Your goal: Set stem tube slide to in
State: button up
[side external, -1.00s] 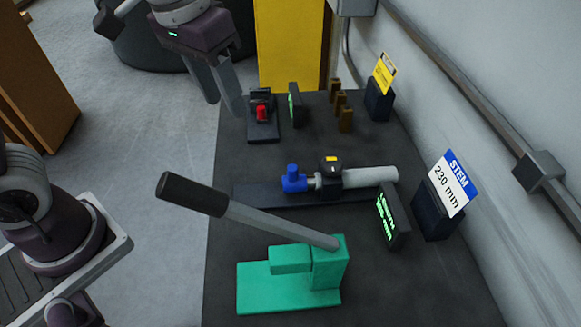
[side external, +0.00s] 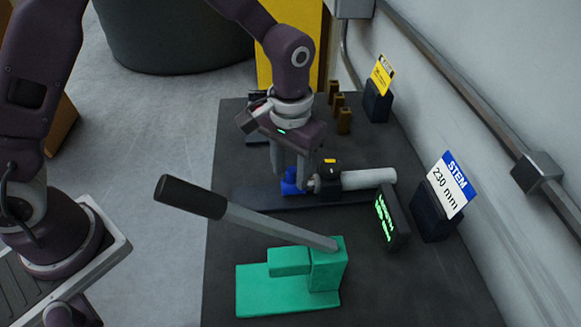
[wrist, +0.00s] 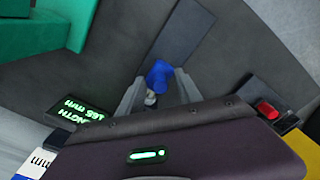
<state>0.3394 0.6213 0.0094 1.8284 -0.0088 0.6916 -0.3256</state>
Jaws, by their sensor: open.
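The stem tube slide has a blue end piece (side external: 289,185) with a short metal rod, a black clamp block with a yellow mark (side external: 329,172) and a pale tube (side external: 368,178). It lies along a dark base rail (side external: 240,198). My gripper (side external: 291,180) is open and points down over the blue end piece. In the wrist view the blue piece (wrist: 158,74) shows between the two fingers, with a gap visible beside it. The pale tube is hidden in that view. A small display (wrist: 82,108) reads a length of 165 mm in green there.
A sign (side external: 452,185) reads STEM 230 mm. A green lever press (side external: 290,285) with a long black-handled lever (side external: 190,196) stands in front of the rail. A red switch (wrist: 268,109) and several brown posts (side external: 343,120) are farther back. The wall is at right.

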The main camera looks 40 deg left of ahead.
grip_shut()
jog(key=shift+r, duration=0.1)
dwell(1.2)
